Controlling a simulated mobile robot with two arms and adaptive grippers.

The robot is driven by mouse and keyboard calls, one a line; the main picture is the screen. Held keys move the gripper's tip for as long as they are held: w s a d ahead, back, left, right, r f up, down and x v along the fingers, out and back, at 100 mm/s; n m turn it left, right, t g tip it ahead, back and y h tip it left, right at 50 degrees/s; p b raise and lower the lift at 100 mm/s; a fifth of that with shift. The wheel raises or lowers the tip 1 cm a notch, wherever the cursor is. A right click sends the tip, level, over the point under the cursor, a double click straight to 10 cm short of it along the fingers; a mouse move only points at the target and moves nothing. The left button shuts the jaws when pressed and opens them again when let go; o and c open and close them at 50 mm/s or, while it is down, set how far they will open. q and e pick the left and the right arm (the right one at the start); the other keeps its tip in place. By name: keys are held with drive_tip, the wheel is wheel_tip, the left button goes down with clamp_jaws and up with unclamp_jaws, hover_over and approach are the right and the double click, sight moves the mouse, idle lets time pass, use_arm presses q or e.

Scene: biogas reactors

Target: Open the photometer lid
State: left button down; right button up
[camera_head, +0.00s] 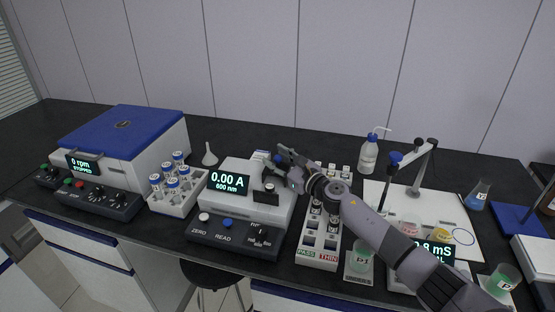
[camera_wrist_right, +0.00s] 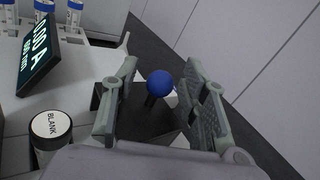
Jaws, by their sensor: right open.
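The photometer (camera_head: 225,200) is a white box with a lit display reading 0.00 A, 600 nm, and a dark control panel in front. Its dark lid (camera_wrist_right: 138,112) carries a blue ball knob (camera_wrist_right: 160,83). My right gripper (camera_head: 274,160) is over the back right of the photometer. In the right wrist view the fingers of my right gripper (camera_wrist_right: 158,100) are open, one on each side of the knob, with a gap visible to each finger. The lid looks closed, though the gripper partly hides it in the head view. My left gripper is not in view.
A vial marked BLANK (camera_wrist_right: 50,130) stands on the photometer beside the gripper. A rack of blue-capped tubes (camera_head: 172,205) is to the left, and a white vial rack (camera_head: 318,250) is close on the right. A blue-lidded centrifuge (camera_head: 125,145) stands further left.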

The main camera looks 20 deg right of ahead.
drive_tip(key=shift+s, duration=0.1)
drive_tip(key=v, duration=1.2)
drive_tip(key=shift+f, duration=0.1)
idle(0.3)
